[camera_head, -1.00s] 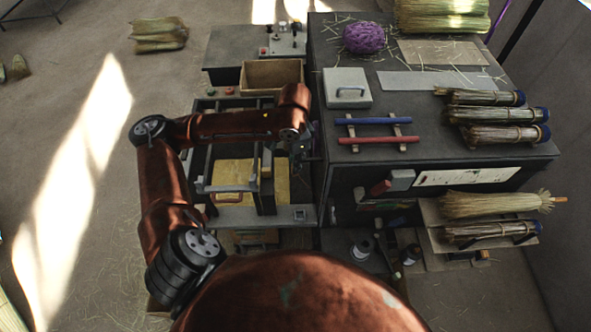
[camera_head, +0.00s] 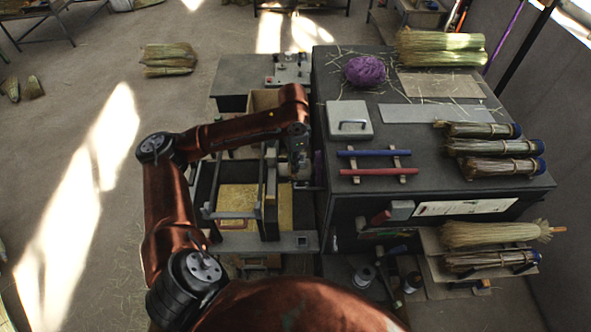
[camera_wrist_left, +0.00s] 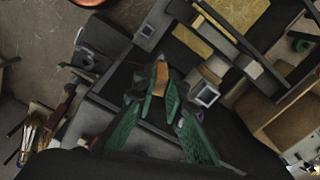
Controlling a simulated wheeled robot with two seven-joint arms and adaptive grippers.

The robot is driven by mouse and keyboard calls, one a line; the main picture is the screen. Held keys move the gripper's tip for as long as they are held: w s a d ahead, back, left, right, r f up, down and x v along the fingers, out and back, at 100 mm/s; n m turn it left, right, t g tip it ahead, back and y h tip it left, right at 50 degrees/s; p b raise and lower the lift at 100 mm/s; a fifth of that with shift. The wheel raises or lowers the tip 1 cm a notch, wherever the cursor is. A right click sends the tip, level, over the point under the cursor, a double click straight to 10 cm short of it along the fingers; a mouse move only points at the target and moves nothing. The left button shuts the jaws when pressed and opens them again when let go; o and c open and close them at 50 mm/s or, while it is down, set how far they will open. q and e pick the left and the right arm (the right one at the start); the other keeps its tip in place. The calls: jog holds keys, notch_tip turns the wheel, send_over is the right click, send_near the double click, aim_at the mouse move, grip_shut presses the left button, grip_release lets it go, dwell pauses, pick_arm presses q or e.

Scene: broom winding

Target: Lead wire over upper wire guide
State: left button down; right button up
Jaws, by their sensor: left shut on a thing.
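My left gripper (camera_head: 300,172) is over the right side of the winding frame (camera_head: 237,213), beside the dark bench. In the left wrist view its green-sided fingers (camera_wrist_left: 163,84) are closed around a small orange-tan piece (camera_wrist_left: 160,77). I cannot make out a wire strand there. A spool (camera_head: 362,275), probably of wire, stands low at the foot of the bench. I cannot tell which part is the upper wire guide. A light square fitting with a dark centre (camera_wrist_left: 206,93) lies just right of the fingers in the left wrist view. My right gripper is not in view.
The dark bench (camera_head: 450,190) on the right carries a purple ball of twine (camera_head: 366,70), a light box with a handle (camera_head: 349,120), a blue bar (camera_head: 373,153), a red bar (camera_head: 373,171) and several broom bundles. A cardboard box (camera_head: 263,100) stands behind my arm.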

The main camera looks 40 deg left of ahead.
pick_arm(q)
jog(key=w+a+p, duration=0.2)
jog(key=w+a, duration=0.2)
notch_tip(320, 180, down, 7)
dwell(0.5)
